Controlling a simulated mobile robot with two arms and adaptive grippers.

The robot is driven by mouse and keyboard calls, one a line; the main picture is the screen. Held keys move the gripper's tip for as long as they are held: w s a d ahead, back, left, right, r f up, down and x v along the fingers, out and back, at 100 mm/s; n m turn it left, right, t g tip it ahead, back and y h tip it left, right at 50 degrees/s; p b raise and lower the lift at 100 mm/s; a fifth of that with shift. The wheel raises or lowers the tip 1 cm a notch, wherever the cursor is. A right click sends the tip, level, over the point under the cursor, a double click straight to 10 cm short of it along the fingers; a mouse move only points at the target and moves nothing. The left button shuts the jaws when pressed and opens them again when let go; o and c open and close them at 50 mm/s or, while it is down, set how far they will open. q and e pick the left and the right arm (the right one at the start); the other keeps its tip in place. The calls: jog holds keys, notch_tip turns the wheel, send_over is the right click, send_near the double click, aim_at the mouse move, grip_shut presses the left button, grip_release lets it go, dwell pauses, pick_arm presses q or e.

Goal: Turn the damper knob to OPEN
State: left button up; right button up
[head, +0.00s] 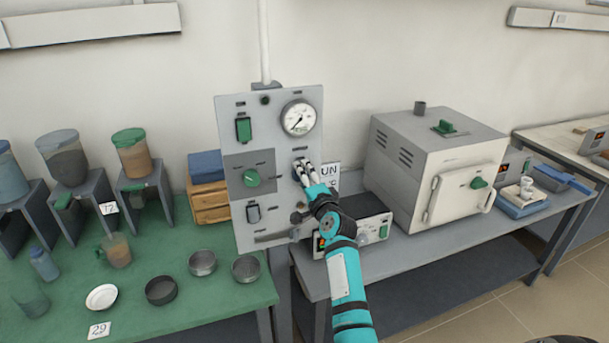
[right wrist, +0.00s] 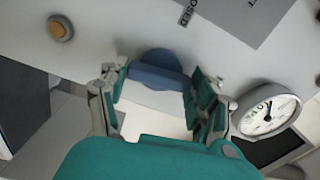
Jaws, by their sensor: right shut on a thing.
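A light grey control panel (head: 287,143) stands upright in the middle of the head view. My right gripper (head: 303,172) reaches its right half, below the gauge, and largely hides what it holds there. In the right wrist view my right gripper (right wrist: 154,80) is shut on a blue knob (right wrist: 155,68), with one finger on each side. A green knob (head: 251,178) sits to the left on a darker grey plate (head: 234,163); part of a label there reads "OSED" in the right wrist view. I cannot read which knob is labelled damper. My left gripper is not in view.
A round gauge (head: 299,118) is above the gripper. A green switch (head: 243,129) and a grey switch (head: 253,214) are on the panel's left. A furnace (head: 430,160) stands close on the right. Dishes and hoppers occupy the green table (head: 205,295) at left.

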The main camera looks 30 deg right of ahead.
jog(key=shift+m, duration=0.6)
jog(key=shift+m+p, duration=0.3)
jog(key=o, duration=1.2)
jog(key=v, duration=1.2)
jog(key=shift+d+f, duration=0.1)
